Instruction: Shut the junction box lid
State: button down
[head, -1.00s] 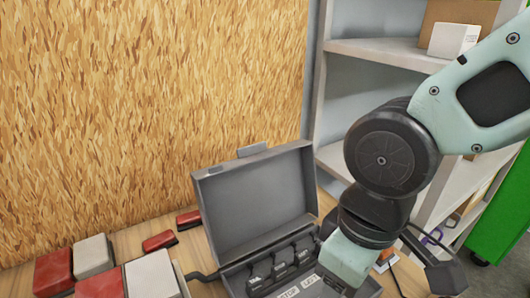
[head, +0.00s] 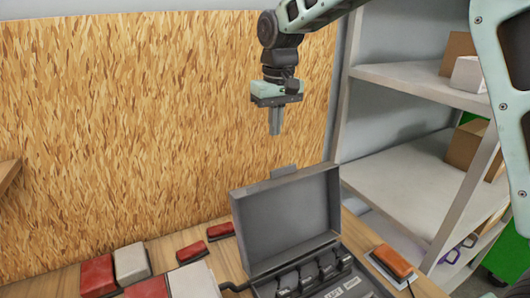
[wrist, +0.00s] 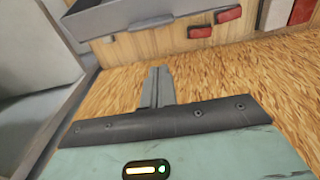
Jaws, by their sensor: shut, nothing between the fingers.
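The junction box is a dark grey case on the wooden bench. Its lid (head: 288,215) stands open, upright and tilted slightly back, with a small latch tab on its top edge. The box base (head: 318,275) shows a row of dark switches and small labels. My gripper (head: 275,132) is shut and empty, pointing down above the lid, in front of the chipboard wall and apart from the box. In the wrist view my closed fingers (wrist: 157,85) show, with a grey part that looks like the box (wrist: 100,20) at the top left.
Red and white blocks (head: 130,264) lie on the bench left of the box. An orange-topped item (head: 392,262) lies to its right. The chipboard wall (head: 150,130) stands behind. Shelves (head: 400,165) with boxes stand at the right.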

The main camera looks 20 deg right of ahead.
notch_tip(320, 180, down, 8)
jog(key=s+d+p, duration=0.1)
jog(key=p, duration=0.4)
jog(key=shift+s+f+p, duration=0.2)
jog(key=shift+s+p, duration=0.2)
dwell(0.3)
